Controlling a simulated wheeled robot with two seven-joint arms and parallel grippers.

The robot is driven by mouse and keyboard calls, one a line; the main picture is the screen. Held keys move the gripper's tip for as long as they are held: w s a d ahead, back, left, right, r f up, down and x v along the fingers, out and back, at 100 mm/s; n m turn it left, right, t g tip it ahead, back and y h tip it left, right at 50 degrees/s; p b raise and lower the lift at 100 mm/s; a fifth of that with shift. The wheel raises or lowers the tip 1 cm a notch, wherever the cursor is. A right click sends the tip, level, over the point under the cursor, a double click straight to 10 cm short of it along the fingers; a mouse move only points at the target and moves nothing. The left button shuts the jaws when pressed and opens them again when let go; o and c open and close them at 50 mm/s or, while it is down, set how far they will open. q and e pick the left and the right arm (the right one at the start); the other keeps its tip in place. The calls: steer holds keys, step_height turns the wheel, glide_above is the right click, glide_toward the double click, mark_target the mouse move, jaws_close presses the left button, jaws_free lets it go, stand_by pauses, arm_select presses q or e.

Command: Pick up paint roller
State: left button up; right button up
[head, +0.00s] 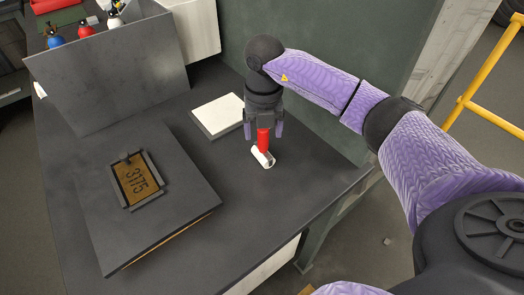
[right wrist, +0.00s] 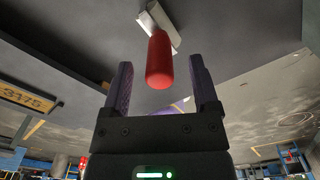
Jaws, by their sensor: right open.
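The paint roller has a red handle (head: 264,139) and a white roller head (head: 263,157) and stands on the dark table. My right gripper (head: 264,131) is above it, pointing down, with one finger on each side of the red handle. In the right wrist view the open fingers (right wrist: 160,90) show a gap on both sides of the red handle (right wrist: 159,62), and the white head (right wrist: 158,18) lies beyond it. My left gripper is not in view.
The dark table (head: 200,230) is clear around the roller. A white flat block (head: 217,115) lies behind left. A dark box with a framed 3175 plate (head: 137,181) stands at left. A grey upright panel (head: 110,75) and a dark green wall (head: 330,50) stand behind.

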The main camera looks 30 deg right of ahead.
steer(key=shift+f, duration=0.7)
steer(key=shift+r, duration=0.1)
steer(key=c, duration=0.7)
jaws_close()
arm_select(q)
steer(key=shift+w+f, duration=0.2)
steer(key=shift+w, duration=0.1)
arm_select(e)
step_height(320, 180, up, 9)
steer(key=p, duration=0.2)
steer(key=shift+r+p, duration=0.15)
steer(key=shift+p, duration=0.25)
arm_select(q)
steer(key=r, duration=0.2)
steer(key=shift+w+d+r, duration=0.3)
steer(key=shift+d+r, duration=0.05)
arm_select(e)
steer(key=shift+r, duration=0.4)
